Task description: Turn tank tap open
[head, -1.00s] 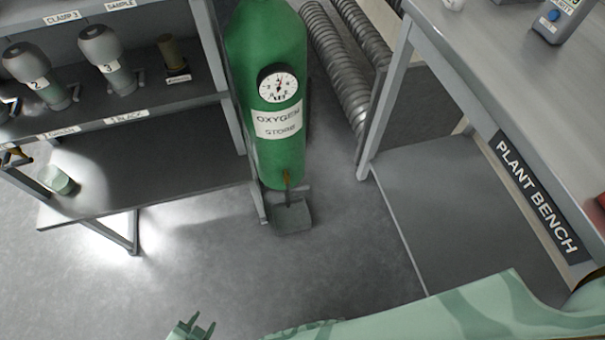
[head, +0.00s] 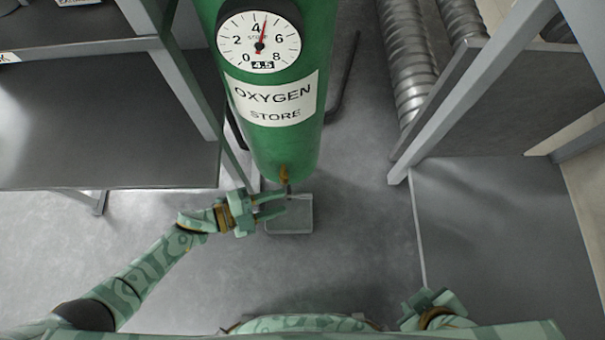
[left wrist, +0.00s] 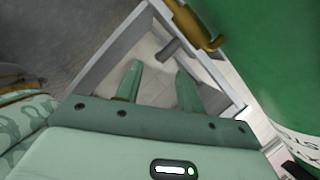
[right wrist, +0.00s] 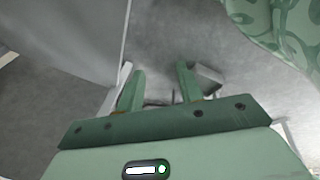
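The oxygen tank (head: 285,150) is a tall green cylinder labelled OXYGEN STORE. Its round gauge (head: 259,42) has a red needle between 4 and 6. A small brass tap (head: 284,174) sits at the tank's lower front; brass also shows in the left wrist view (left wrist: 190,22). My left gripper (head: 284,204) is open and empty, its fingers just below the tap in the head view, apart from the brass in the left wrist view. My right gripper (right wrist: 158,85) is open and empty, low and to the right near my body.
A grey foot plate (head: 290,222) lies on the floor under the tank. A shelf rack (head: 110,150) stands to the left, its post close to my left gripper. Bench legs (head: 455,95) and ribbed pipes (head: 405,70) are to the right. The floor between is clear.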

